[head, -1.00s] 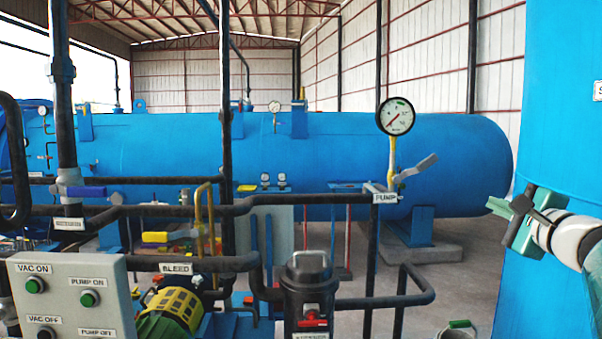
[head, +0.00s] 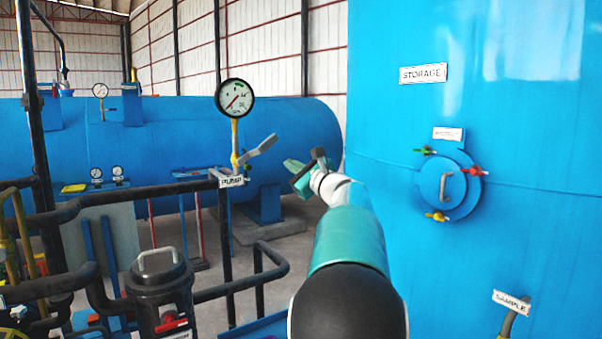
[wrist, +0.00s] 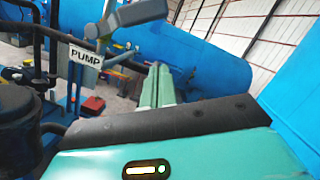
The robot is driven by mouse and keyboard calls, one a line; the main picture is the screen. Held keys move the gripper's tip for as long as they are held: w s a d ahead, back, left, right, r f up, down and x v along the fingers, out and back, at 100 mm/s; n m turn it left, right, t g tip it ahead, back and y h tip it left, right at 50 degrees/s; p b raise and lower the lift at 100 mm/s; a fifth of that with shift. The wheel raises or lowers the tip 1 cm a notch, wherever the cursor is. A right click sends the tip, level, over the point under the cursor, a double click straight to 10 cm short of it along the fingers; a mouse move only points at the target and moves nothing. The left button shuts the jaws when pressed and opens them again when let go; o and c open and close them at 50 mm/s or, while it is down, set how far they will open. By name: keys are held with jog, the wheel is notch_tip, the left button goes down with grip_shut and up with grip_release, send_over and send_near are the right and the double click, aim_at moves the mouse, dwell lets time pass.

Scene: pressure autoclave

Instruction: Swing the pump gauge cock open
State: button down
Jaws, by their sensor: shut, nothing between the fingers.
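The pump gauge (head: 234,98) is a round white dial with a black rim on a yellow stem, above the black pipe with the PUMP label (head: 231,182). Its cock has a grey lever handle (head: 262,147) that slants up to the right from the stem. In the wrist view the grey handle (wrist: 138,13) shows at the top, above the PUMP label (wrist: 86,57). My gripper (head: 289,164) is to the right of the handle, apart from it. Its green fingers also show in the wrist view (wrist: 157,72), together and empty.
A large blue storage tank (head: 520,110) with a small round hatch (head: 447,187) stands close on the right. Black pipes (head: 130,200) and a black pump strainer (head: 160,290) lie at lower left. A long blue autoclave vessel (head: 180,140) lies behind.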

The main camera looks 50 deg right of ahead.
jog(key=shift+n, duration=0.4)
jog(key=r, duration=0.1)
jog(key=w+a+r, duration=0.2)
jog(key=r, duration=0.1)
jog(key=shift+w+a, duration=0.1)
jog(key=shift+w, duration=0.15)
